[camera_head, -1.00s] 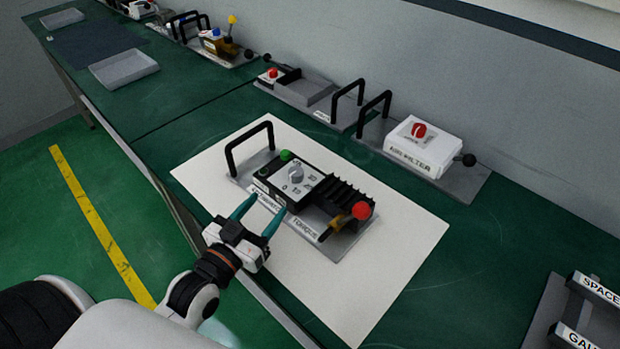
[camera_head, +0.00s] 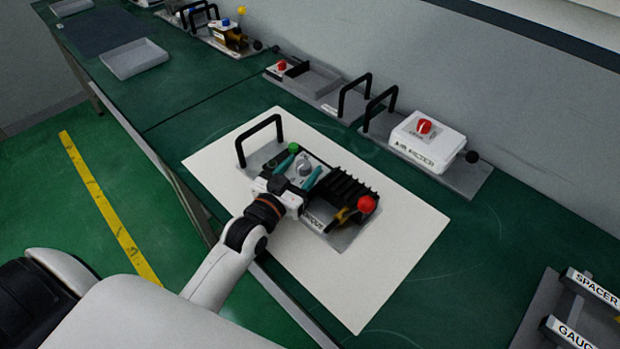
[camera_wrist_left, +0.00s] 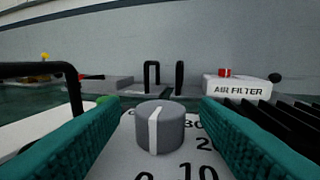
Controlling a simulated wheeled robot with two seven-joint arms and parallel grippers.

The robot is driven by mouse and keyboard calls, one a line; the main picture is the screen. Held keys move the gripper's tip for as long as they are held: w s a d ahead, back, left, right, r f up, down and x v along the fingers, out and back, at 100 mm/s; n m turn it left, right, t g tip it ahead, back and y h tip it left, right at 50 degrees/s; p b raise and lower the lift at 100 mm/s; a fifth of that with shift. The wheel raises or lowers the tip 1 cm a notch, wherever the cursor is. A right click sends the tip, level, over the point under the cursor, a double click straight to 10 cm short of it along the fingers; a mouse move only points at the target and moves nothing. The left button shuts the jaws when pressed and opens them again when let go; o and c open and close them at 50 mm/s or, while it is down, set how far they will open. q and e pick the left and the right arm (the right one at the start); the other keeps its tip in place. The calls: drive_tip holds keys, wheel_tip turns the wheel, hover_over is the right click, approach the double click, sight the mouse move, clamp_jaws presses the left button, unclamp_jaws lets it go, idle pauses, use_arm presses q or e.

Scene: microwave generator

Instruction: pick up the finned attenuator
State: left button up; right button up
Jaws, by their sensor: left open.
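The finned attenuator appears to be the black ribbed block (camera_head: 350,186) at the right part of the device on the white mat; its fins also show at the right edge of the wrist view (camera_wrist_left: 285,122). To its left is a white dial panel with a grey knob (camera_head: 304,168), which stands upright in the wrist view (camera_wrist_left: 160,127). My left gripper (camera_head: 306,161) is open, with teal fingers on either side of the knob and a gap to it. It holds nothing. It hides part of the panel and the plate's front label. My right gripper is not in view.
The device's grey plate carries a black handle (camera_head: 262,130), a green button (camera_head: 294,148) and a red-balled lever (camera_head: 366,204). The white mat (camera_head: 400,240) is bare around it. An air filter unit (camera_head: 428,145) stands behind; labelled spacer and gauge racks (camera_head: 590,290) are at lower right.

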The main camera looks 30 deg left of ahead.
use_arm(q)
clamp_jaws()
drive_tip(key=shift+r, duration=0.15)
